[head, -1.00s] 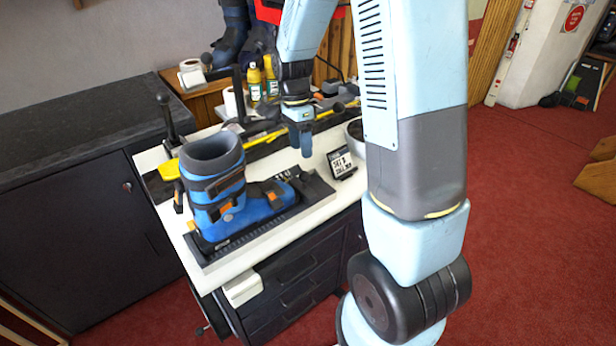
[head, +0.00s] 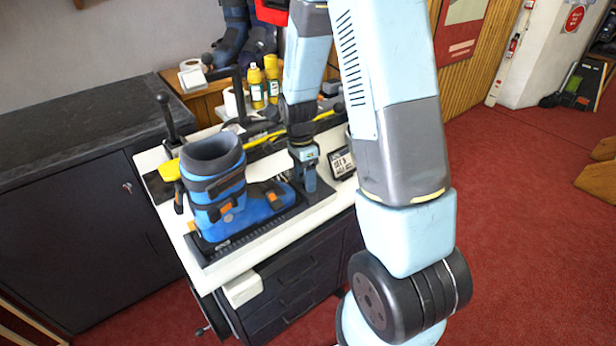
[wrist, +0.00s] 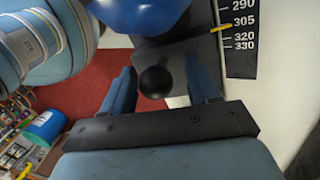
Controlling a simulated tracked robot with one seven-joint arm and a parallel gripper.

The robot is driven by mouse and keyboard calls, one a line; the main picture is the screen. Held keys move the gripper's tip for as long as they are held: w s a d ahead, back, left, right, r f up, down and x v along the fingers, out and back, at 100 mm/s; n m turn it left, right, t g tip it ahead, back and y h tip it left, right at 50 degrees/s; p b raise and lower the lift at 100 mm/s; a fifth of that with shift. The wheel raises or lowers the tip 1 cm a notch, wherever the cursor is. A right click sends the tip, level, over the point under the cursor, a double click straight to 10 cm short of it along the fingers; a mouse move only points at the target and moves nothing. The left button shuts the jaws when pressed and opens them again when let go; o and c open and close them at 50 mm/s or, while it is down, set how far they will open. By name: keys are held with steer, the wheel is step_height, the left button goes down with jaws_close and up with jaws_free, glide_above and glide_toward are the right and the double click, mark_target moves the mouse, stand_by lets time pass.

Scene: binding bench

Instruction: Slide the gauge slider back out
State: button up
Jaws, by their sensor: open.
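The blue ski boot (head: 250,205) stands upright on a dark gauge base (head: 262,228) on the white bench. Its toe end shows at the top of the wrist view (wrist: 140,14). Beside the toe is the gauge slider, a dark grey block (wrist: 185,55) with a round black knob (wrist: 155,82). A yellow pointer (wrist: 222,28) sits near 305 on the black scale (wrist: 243,40). My gripper (head: 309,182) is low at the boot's toe end, hiding the slider in the head view. In the wrist view my gripper (wrist: 161,68) is open, its fingers on either side of the knob, with visible gaps.
A yellow-edged long tool (head: 265,145) lies along the back of the bench, with yellow bottles (head: 256,86) behind. A black lever (head: 166,115) rises at the left. Red floor is open on the right.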

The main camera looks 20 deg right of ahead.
steer(key=shift+c, duration=0.2)
steer(key=shift+r, duration=0.1)
jaws_close()
steer(key=shift+w, duration=0.1)
steer(key=shift+a, duration=0.1)
